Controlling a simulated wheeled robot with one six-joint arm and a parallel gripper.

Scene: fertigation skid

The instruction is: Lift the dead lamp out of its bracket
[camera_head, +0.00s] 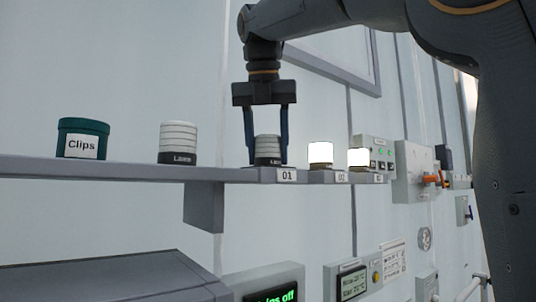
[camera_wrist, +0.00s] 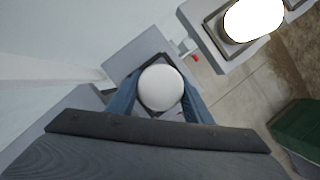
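The unlit lamp (camera_head: 268,149), white and ribbed with a dark base, stands upright at the bracket marked 01 (camera_head: 286,176) on the shelf's edge. My gripper (camera_head: 267,150) points straight down over it, with one blue finger on each side. In the wrist view, the lamp's round white top (camera_wrist: 160,88) lies between the fingertips (camera_wrist: 160,80). The fingers are very close to its sides; I cannot tell whether they touch. The lamp's lower part is partly hidden. Two lit lamps (camera_head: 320,154) (camera_head: 358,158) glow white in the brackets to the right.
A similar unlit white lamp (camera_head: 178,143) and a green tub labelled Clips (camera_head: 82,138) stand on the grey shelf (camera_head: 120,172) to the left. A switch box (camera_head: 413,168) is on the wall at right. The shelf between the unlit lamps is clear.

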